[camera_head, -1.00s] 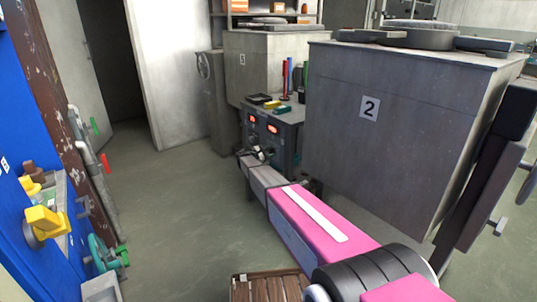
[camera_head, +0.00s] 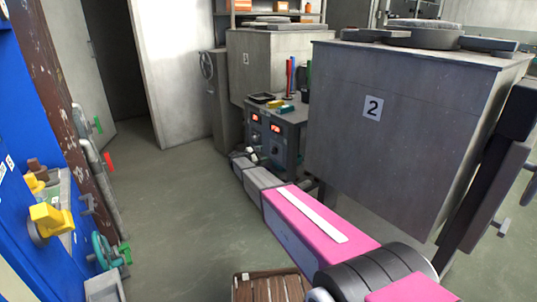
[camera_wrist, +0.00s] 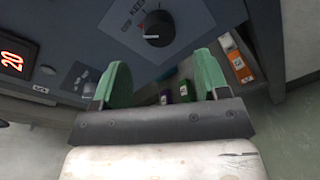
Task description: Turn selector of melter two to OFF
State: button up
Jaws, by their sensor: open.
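A grey control panel (camera_head: 277,140) with two red displays stands between the melters in the head view. In the wrist view, a black round selector (camera_wrist: 157,28) sits on a blue-grey plate with lettering at its upper left, partly legible as "KEEP". A white mark on the selector points leftward. My gripper (camera_wrist: 161,64) is open and empty, its green fingers either side of a clear gap. The selector is beyond the fingertips, apart from them. In the head view my gripper is small and low by the panel front. Melter two (camera_head: 415,130) is the large grey box marked 2.
Another melter (camera_head: 280,60) stands behind the panel. Small coloured items (camera_wrist: 237,62) lie right of the fingers in the wrist view. A wooden crate (camera_head: 270,286) is at the bottom. A blue cabinet with a yellow valve handle (camera_head: 50,218) is at left. The floor between is clear.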

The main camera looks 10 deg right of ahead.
jog(key=shift+v, duration=2.2)
jog(key=s+d+f+m+g+y, duration=0.25)
jog(key=s+d+m, duration=0.3)
jog(key=s, duration=0.75)
jog(key=s+d+f+m+g+y, duration=0.2)
jog(key=s+d+m+g+y, duration=0.35)
jog(key=s, duration=0.75)
jog(key=s+r+m+y, duration=0.2)
jog(key=s+m+y, duration=0.4)
jog(key=s, duration=1.3)
jog(key=shift+s+d, duration=0.3)
jog(key=shift+s, duration=0.1)
